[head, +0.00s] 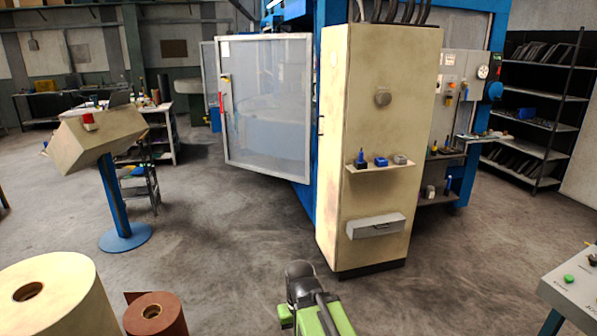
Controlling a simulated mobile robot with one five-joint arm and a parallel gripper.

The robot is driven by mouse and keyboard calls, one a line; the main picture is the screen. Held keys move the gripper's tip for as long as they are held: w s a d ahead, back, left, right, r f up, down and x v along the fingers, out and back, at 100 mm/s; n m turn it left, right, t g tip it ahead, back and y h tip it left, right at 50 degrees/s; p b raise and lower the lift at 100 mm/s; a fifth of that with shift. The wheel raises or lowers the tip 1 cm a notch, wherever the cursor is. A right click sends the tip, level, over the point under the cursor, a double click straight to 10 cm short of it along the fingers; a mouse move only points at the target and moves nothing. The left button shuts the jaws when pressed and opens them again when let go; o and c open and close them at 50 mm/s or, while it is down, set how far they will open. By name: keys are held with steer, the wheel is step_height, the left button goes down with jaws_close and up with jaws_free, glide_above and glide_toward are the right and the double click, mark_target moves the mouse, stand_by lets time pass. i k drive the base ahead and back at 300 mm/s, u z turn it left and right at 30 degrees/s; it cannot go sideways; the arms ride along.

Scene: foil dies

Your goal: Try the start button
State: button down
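A green push button (569,278) sits on the sloped top of a grey control panel (582,296) at the lower right edge. The frame cuts this panel off, and its lettering is only partly in view. A beige control box (98,138) on a blue post stands at the left, with a red part (88,120) on top; its front face is turned away. No label that I can read marks a start button. My gripper (300,270) is at the bottom middle, well left of the green button and apart from it. Its fingers cannot be made out.
A tall beige cabinet (375,120) with a small shelf stands ahead. A mesh door (265,105) stands swung out to its left. A large cream roll (60,300) and a brown roll (155,315) are at the lower left. The floor (215,240) between is clear.

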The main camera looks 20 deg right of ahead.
mark_target(569, 278)
steer(key=z, duration=0.2)
steer(key=i, duration=1.8)
steer(key=z, duration=1.5)
steer(key=i, duration=1.05)
steer(key=z, duration=0.6)
